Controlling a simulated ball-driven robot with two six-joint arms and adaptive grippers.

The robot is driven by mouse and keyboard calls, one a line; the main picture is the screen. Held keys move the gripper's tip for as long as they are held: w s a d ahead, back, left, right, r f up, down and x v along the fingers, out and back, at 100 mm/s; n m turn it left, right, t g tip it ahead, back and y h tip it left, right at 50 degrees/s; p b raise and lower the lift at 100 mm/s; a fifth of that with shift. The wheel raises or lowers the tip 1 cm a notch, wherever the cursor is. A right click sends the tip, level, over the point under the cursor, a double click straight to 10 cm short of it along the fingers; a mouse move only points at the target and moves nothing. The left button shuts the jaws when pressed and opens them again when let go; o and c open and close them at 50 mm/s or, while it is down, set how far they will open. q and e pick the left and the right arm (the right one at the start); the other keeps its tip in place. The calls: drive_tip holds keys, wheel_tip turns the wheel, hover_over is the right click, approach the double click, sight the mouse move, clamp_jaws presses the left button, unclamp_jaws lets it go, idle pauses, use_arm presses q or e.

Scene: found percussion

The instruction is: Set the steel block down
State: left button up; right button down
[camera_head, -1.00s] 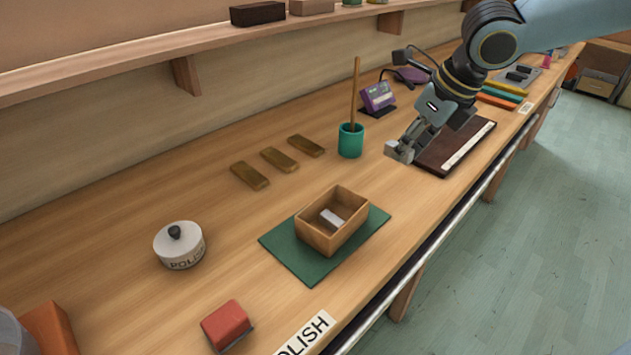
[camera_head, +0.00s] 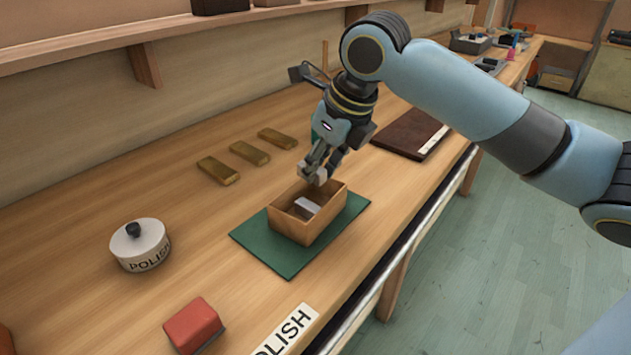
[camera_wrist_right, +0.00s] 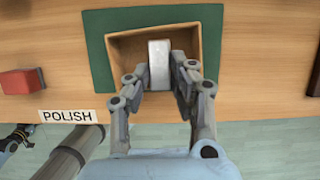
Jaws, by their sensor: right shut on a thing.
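My right gripper (camera_head: 316,178) points down just above the wooden box (camera_head: 291,228), toward its far side. In the right wrist view its two fingers (camera_wrist_right: 160,80) are shut on a pale grey steel block (camera_wrist_right: 160,56), which hangs over the box's opening (camera_wrist_right: 125,36). In the head view the held block is small and partly hidden by the fingers. The box stands on a green mat (camera_head: 276,261).
A white polish pot (camera_head: 140,248) and a red block (camera_head: 193,325) stand left of the mat. Several brass bars (camera_head: 249,153) lie behind it. A dark board (camera_head: 404,134) lies to the right. The table's front edge is close to the mat.

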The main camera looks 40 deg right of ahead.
sight(318, 184)
drive_tip(key=shift+a+f, duration=0.3)
wheel_tip(318, 184, down, 4)
drive_tip(key=shift+r, duration=0.1)
drive_tip(key=shift+f+b, duration=0.4)
drive_tip(key=shift+f, duration=0.1)
use_arm(q)
drive_tip(key=shift+s+f, duration=0.35)
drive_tip(key=shift+s, duration=0.05)
use_arm(e)
drive_tip(key=c, duration=1.1)
unclamp_jaws()
drive_tip(key=shift+c, duration=0.2)
drive_tip(key=shift+r, duration=0.1)
drive_tip(key=shift+r+p, duration=0.25)
drive_tip(key=shift+p, duration=0.1)
use_arm(q)
wheel_tip(318, 184, up, 2)
drive_tip(key=shift+w+r+p, duration=0.1)
drive_tip(key=shift+p, duration=0.65)
use_arm(e)
drive_tip(key=v, duration=1.2)
drive_tip(key=shift+r, duration=0.2)
